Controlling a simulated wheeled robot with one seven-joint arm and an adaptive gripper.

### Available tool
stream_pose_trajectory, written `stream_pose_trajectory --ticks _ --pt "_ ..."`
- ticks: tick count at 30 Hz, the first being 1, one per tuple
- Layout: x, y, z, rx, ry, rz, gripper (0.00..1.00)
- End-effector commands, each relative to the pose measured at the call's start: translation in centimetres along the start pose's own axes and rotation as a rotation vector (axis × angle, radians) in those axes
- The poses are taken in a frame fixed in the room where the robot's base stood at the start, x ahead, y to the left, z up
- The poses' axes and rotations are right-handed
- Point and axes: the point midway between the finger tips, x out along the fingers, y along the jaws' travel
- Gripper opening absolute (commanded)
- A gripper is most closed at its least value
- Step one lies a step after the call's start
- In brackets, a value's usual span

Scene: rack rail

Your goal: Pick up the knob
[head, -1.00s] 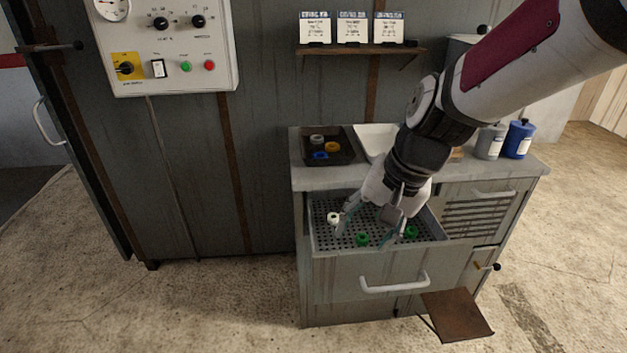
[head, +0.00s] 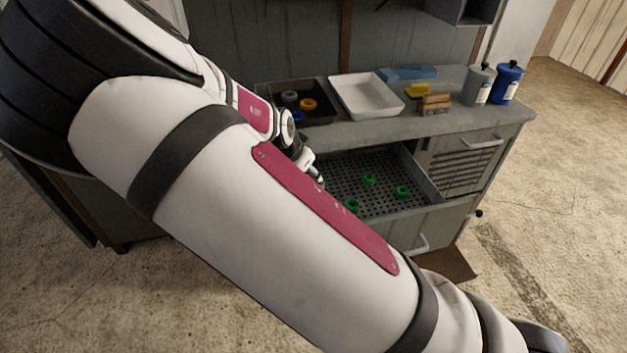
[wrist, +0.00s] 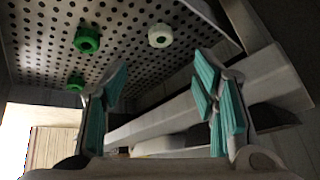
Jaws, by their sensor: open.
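Three green knobs (head: 369,179) (head: 401,191) (head: 352,205) lie apart in the open perforated drawer (head: 378,208). In the wrist view I see a white knob (wrist: 160,36) and two green knobs (wrist: 87,39) (wrist: 75,83) on the drawer's perforated floor. My gripper (wrist: 162,70) is open, with teal finger pads spread wide and nothing between them. The white knob appears beyond the gap between the fingertips, apart from them. In the head view my arm hides the drawer's left part, the white knob and most of my gripper.
On the counter stand a dark tray (head: 318,115) with grey, yellow and blue ring-like pieces, an empty white tray (head: 372,108), a yellow piece (head: 417,91), wooden blocks (head: 434,103), and grey (head: 477,86) and blue bottles (head: 507,84). The drawer walls border the knobs.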

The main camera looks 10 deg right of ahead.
Motion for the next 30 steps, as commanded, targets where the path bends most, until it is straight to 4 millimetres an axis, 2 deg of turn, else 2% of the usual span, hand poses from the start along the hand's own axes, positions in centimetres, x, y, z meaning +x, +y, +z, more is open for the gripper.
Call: stream_pose_trajectory --ticks 12,20,30 --pt "7.0 0.1 -0.1 0.003 0.002 0.003 0.54" --pt "8.8 0.0 -0.1 0.002 0.001 0.001 0.54" --pt "13.2 0.2 -0.5 0.001 0.001 0.002 0.54"
